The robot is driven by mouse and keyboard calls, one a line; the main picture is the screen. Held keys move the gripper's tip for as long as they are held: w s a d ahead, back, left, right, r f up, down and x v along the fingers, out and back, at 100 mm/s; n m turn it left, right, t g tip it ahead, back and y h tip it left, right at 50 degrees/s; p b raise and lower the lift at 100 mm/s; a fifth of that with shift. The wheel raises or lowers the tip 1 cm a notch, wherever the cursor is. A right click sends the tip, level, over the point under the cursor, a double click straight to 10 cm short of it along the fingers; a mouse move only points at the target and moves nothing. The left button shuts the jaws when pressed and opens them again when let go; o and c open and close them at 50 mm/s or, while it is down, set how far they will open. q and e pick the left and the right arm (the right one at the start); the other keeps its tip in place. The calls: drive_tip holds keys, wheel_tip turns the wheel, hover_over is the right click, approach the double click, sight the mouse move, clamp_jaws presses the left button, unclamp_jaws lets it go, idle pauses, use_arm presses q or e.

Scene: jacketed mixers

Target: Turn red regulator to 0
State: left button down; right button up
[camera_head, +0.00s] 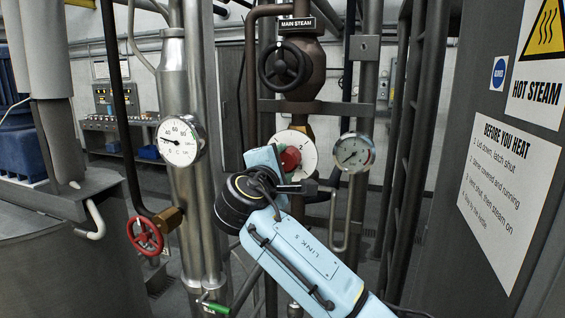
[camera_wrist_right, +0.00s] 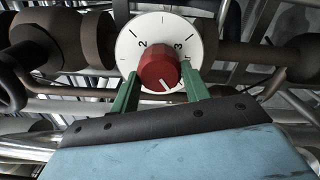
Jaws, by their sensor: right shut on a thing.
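The red regulator (camera_head: 290,159) is a round red knob on a white numbered dial (camera_head: 304,146) on the brown steam pipe below the black handwheel. In the right wrist view the red regulator (camera_wrist_right: 158,68) has a white pointer line aimed downward, slightly right. The white dial (camera_wrist_right: 128,42) shows 2 at upper left and 3 at right; the 0 is not readable. My right gripper (camera_head: 284,160) is at the knob. Its green fingers (camera_wrist_right: 160,88) stand on either side of the knob, shut on it. My left gripper is not in view.
A black handwheel (camera_head: 285,64) marked MAIN STEAM sits above. Gauges are to the left (camera_head: 180,141) and right (camera_head: 354,153) of the dial. A red valve wheel (camera_head: 145,236) is at lower left. Vertical pipes crowd both sides. A sign panel (camera_head: 508,185) stands at the right.

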drive_tip(key=shift+n, duration=0.8)
drive_tip(key=o, duration=1)
drive_tip(key=b+v, duration=0.4)
drive_tip(key=v, duration=0.9)
drive_tip(key=shift+s, duration=0.2)
drive_tip(key=shift+a, duration=0.1)
